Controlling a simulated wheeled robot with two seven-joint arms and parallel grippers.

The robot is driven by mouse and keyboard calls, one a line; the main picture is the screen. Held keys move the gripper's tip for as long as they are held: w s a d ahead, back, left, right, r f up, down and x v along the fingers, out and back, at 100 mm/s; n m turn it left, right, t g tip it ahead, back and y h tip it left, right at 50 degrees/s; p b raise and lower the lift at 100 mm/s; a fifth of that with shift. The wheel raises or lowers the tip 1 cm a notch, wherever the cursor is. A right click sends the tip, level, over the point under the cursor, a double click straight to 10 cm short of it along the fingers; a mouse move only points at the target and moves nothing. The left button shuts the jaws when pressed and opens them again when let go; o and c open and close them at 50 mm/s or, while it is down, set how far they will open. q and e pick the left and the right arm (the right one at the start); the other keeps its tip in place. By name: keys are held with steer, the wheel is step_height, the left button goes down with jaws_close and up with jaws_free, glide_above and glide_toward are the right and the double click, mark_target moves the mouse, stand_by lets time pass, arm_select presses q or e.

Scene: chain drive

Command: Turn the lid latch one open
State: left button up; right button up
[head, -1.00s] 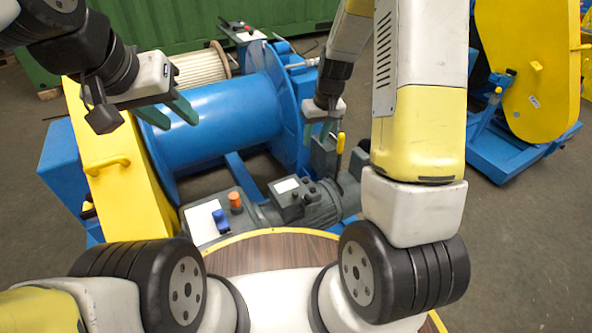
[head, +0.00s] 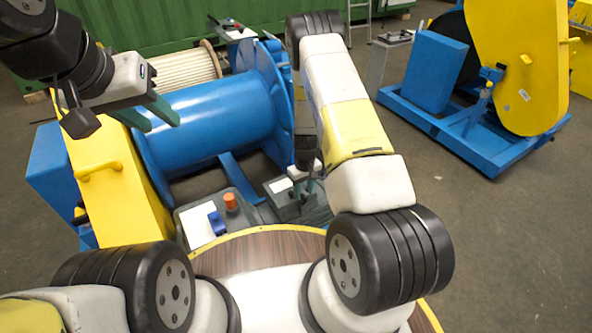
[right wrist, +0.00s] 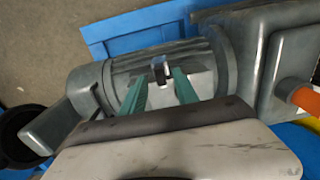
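A small dark latch-like piece with a blue-grey top (right wrist: 160,70) stands on the grey motor housing (right wrist: 118,75) in the right wrist view. I cannot tell for sure that it is lid latch one. My right gripper (right wrist: 160,88) is open, its two green fingers apart on either side of that piece, and it looks empty. In the head view the right gripper (head: 304,188) is low over the grey box on the motor, partly hidden by my arm. My left gripper (head: 150,116) is open and empty, above the blue drum's left end.
A grey control box with an orange knob (head: 230,202) and a blue lever (head: 217,223) stands left of the right gripper. A blue drum (head: 215,115) lies behind. A yellow guard (head: 515,70) on a blue frame stands at right, with open floor before it.

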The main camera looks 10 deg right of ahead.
steer(key=shift+f, duration=0.85)
jaws_close()
